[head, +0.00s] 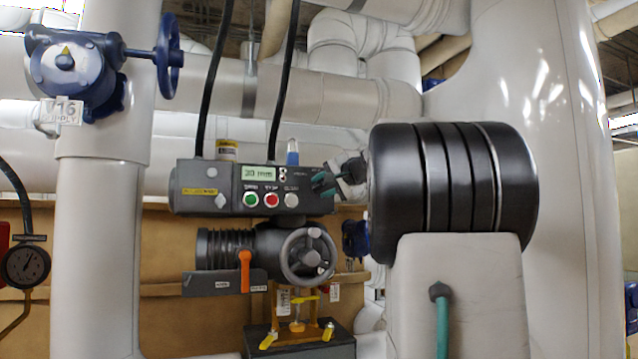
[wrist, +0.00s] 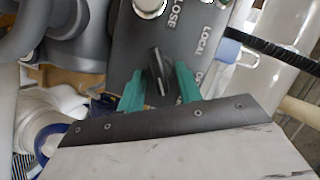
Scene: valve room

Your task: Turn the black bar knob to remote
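The black bar knob (wrist: 159,72) is on the grey control box (head: 225,190), beside the printed words LOCAL and CLOSE in the wrist view. Its bar stands nearly upright in that view, slightly tilted. My gripper (wrist: 160,88) has its green fingers on either side of the knob, with narrow gaps showing. It looks open and not clamped. In the head view my gripper (head: 322,186) is at the right end of the control box and hides the knob. The REMOTE label cannot be made out.
A green button (head: 251,199), a red button (head: 271,200) and a display (head: 258,173) are left of my gripper. A grey handwheel (head: 306,257) and an orange lever (head: 245,271) are below. A blue valve (head: 75,72) is on the left pipe. White pipes stand close around.

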